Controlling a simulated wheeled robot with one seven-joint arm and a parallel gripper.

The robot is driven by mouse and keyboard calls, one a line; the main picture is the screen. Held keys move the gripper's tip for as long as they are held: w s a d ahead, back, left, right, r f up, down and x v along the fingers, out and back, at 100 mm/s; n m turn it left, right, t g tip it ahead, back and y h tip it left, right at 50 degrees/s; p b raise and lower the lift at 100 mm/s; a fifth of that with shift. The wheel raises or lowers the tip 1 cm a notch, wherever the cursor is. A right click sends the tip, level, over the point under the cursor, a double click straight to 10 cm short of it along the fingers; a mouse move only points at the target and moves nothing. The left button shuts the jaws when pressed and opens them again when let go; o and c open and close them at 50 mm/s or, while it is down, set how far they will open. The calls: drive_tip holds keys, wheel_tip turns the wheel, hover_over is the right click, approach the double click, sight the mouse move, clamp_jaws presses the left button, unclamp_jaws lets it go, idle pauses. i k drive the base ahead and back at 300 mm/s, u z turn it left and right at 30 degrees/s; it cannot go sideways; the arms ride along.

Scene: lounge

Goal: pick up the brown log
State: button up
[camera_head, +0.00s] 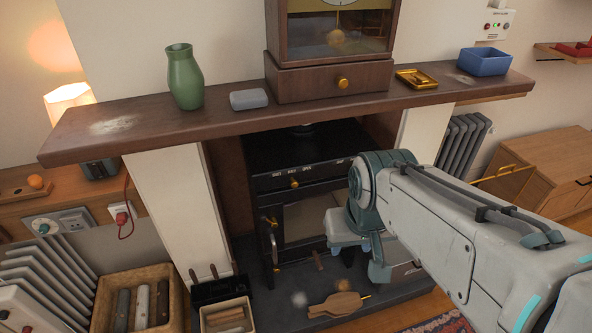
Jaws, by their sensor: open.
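A basket (100,309) at the lower left holds several short logs standing or leaning side by side. The rightmost log (162,303) is dark and looks brownest; its exact colour is hard to tell. Beside it are a pale grey log (142,307) and a dark grey log (122,311). My gripper (358,258) is in front of the black stove, well to the right of the basket and apart from it. It is open, with nothing seen between its fingers, though my arm partly hides it.
A small box of kindling (228,318) and bellows (340,304) are on the hearth between basket and arm. The black stove (306,215) stands behind. The mantel shelf (215,121) overhangs, carrying a green vase (184,80) and a clock (330,75). A radiator (45,285) flanks the basket.

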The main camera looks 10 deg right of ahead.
sight(163, 294)
drive_tip(key=u, duration=3)
drive_tip(key=i, duration=2.5)
drive_tip(key=z, duration=0.6)
